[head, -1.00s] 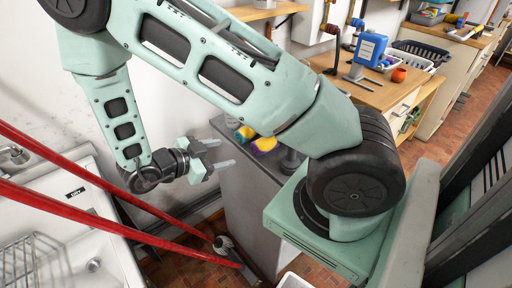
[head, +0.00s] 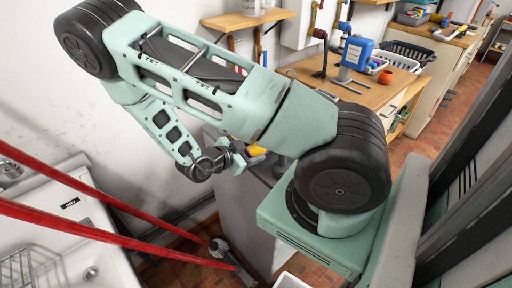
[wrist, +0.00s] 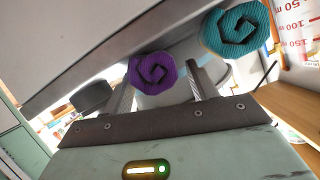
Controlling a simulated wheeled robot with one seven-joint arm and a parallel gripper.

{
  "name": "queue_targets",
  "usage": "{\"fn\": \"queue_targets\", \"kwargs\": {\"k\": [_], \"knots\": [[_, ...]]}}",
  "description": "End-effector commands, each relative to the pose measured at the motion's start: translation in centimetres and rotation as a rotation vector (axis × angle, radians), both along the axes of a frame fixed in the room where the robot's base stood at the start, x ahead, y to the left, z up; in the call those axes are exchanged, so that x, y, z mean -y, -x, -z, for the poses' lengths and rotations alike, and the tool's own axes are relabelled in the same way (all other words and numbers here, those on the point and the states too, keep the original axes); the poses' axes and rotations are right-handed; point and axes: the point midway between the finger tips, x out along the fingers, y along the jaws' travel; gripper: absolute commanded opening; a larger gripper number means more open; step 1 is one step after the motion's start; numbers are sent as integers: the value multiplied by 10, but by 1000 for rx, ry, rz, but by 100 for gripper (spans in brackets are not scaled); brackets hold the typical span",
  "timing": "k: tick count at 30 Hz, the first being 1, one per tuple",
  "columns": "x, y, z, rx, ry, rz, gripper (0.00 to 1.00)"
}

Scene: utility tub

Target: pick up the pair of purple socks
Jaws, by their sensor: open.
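The pair of purple socks (wrist: 153,73) is a rolled bundle with its spiral end facing me in the wrist view. It lies on a grey surface and shows in the gap between the two fingers of my gripper (wrist: 158,92). The fingers are apart, one on either side of it in the picture; I cannot tell whether they touch it. In the head view my gripper (head: 238,157) is over the grey-topped cabinet (head: 236,205), beside a yellow patch (head: 256,151). The purple socks are mostly hidden there by my arm and gripper.
A teal rolled sock bundle (wrist: 236,28) lies close by, right of the purple one. A dark round object (wrist: 91,97) is at the left. Red poles (head: 100,229) cross in front of the white sink (head: 91,245). A wooden workbench (head: 372,91) stands behind.

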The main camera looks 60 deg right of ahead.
Motion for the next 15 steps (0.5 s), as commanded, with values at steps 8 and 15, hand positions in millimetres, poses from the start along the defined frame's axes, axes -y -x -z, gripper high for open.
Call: {"fn": "queue_targets", "kwargs": {"k": [8,15], "knots": [[10,2,5,0,-1,1,58],[10,2,5,0,-1,0,30]]}}
